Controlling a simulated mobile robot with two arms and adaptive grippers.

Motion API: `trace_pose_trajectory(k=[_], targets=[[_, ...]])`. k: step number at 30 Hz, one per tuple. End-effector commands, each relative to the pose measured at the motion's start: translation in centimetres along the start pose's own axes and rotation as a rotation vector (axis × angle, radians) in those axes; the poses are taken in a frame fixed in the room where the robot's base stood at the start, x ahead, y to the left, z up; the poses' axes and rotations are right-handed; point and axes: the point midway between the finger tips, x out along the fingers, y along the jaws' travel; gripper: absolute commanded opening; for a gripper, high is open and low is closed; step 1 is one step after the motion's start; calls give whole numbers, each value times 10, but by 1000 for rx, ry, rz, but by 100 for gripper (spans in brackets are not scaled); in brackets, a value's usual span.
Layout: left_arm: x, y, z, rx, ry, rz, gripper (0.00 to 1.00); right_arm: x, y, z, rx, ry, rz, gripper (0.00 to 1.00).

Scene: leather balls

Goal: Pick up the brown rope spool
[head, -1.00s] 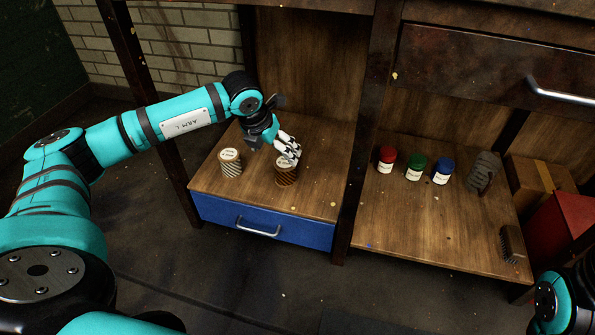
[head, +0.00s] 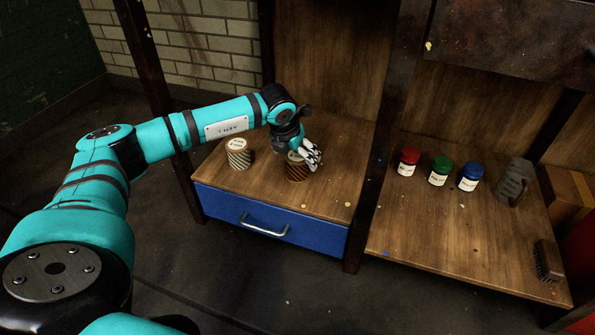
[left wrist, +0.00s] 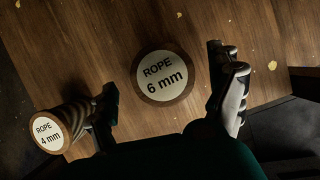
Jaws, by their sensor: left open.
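The brown rope spool (head: 297,172) has dark and light diagonal stripes and stands upright on the left wooden shelf. My left gripper (head: 306,157) is open right above it and partly hides its top. In the left wrist view, a round label "ROPE 6 mm" (left wrist: 163,80) faces the camera between the two spread fingers (left wrist: 170,76). I cannot tell whether the fingers touch the spool. A paler rope spool (head: 239,155) stands to its left; in the left wrist view a spool labelled "ROPE 4 mm" (left wrist: 47,133) shows beside the left finger. My right gripper is not in view.
A blue drawer (head: 270,221) lies under the left shelf. A dark post (head: 376,170) divides it from the right shelf (head: 450,235), with red (head: 408,162), green (head: 440,171) and blue (head: 470,177) jars, a grey object (head: 513,181) and a brush (head: 547,262).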

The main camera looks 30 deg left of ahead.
Motion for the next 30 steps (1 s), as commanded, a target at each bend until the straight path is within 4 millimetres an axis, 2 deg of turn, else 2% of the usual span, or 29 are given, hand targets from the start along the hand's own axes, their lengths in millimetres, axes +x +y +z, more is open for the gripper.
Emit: trace_pose_trajectory(k=[5, 12, 21, 30], targets=[[15, -2, -2, 1, -1, -1, 91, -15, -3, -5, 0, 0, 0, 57], [49, -3, -5, 0, -1, -1, 91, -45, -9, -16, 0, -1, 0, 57], [51, -3, -3, 0, 0, -2, 91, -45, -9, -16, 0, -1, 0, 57], [51, -3, -3, 0, 0, -1, 52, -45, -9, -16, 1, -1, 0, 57]])
